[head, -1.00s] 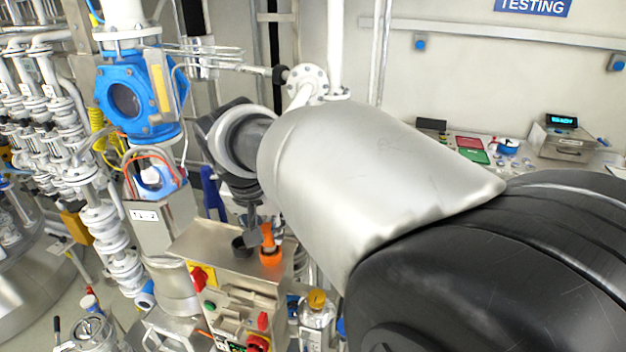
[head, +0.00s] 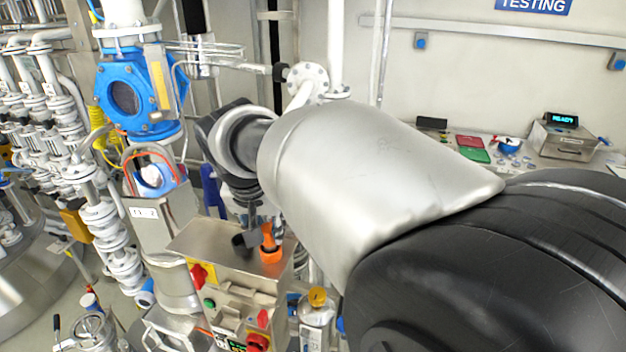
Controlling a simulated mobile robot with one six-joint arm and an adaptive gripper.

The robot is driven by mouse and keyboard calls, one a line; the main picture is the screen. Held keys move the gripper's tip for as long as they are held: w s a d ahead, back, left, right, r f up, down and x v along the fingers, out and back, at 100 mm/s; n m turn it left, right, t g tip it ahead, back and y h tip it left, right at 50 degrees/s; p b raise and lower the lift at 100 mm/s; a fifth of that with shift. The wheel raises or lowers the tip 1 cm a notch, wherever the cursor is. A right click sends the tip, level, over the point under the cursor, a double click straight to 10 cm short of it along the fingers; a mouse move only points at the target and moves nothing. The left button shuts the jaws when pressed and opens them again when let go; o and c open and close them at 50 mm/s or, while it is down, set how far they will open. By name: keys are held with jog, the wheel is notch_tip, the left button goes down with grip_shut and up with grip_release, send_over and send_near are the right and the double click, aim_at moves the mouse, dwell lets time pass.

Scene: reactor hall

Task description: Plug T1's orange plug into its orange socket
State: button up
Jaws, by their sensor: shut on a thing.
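The orange plug (head: 268,236) stands upright at the top of the steel box. Its lower end meets the wider orange socket (head: 271,255) on the box top; whether it is fully seated cannot be told from here. My gripper (head: 254,238) reaches down from above with its dark fingers at the plug's left side, shut on the plug. Part of the grip is hidden by my wrist and the fingers themselves.
The steel box (head: 208,242) has red, yellow and green controls on its front. A blue-bodied valve (head: 140,97) and pipes stand at left. A bench with instruments (head: 563,140) is at far right.

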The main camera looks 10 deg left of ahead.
jog(key=shift+f+b, duration=0.5)
jog(key=shift+f, duration=0.1)
dwell(0.7)
jog(key=o, duration=1.2)
jog(key=shift+c, duration=0.2)
jog(key=v, duration=1.2)
